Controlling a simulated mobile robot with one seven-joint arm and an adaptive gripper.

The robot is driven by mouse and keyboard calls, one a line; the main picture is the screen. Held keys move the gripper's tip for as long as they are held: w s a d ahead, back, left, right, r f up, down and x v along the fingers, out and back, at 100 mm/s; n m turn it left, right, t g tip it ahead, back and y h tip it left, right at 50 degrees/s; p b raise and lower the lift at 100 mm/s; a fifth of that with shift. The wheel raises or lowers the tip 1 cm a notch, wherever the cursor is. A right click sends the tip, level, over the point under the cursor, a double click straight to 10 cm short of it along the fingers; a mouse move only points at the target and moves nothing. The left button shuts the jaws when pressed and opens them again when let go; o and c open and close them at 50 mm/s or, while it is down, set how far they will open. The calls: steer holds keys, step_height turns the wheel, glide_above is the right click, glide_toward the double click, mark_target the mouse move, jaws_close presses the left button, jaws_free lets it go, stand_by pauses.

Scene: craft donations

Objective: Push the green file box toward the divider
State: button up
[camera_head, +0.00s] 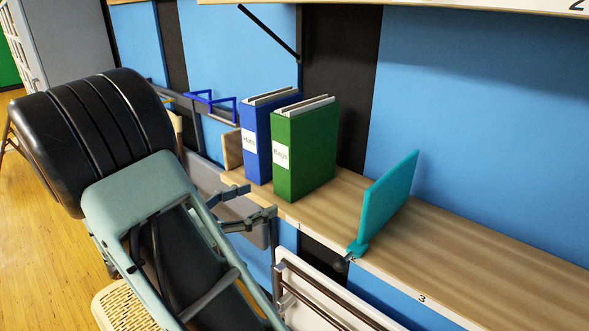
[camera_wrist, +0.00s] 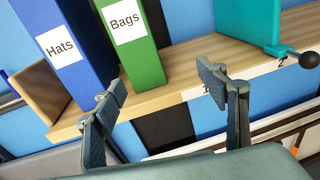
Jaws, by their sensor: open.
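The green file box (camera_head: 306,152), labelled "Bags", stands upright on a wooden shelf, right beside a blue file box (camera_head: 257,140). The green box also shows in the wrist view (camera_wrist: 142,65), its top cut off. The teal divider (camera_head: 386,203) stands upright on the shelf to the right, with bare shelf between it and the green box. It also shows in the wrist view (camera_wrist: 262,22). My gripper (camera_head: 254,203) is open and empty in front of the shelf's edge, near the boxes. In the wrist view its fingers (camera_wrist: 164,84) are spread wide, below the green box.
The shelf (camera_head: 475,250) is bare to the right of the divider. A black knob (camera_wrist: 310,60) sticks out at the divider's front foot. A wooden end piece (camera_wrist: 38,90) stands left of the blue box. A white rack (camera_head: 318,295) hangs below the shelf.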

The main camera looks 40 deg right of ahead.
mark_target(282, 177)
steer(key=shift+n+t+h, duration=0.4)
steer(key=shift+n+t, duration=0.3)
steer(key=shift+t, duration=0.1)
steer(key=w+d, duration=0.1)
steer(key=d, duration=0.3)
steer(key=w+d+b, duration=0.1)
steer(key=d, duration=0.4)
steer(key=w+d, duration=0.1)
steer(key=d, duration=0.3)
steer(key=shift+d+r, duration=0.2)
steer(key=shift+r, duration=0.2)
steer(key=shift+c, duration=0.6)
steer(key=c, duration=1.2)
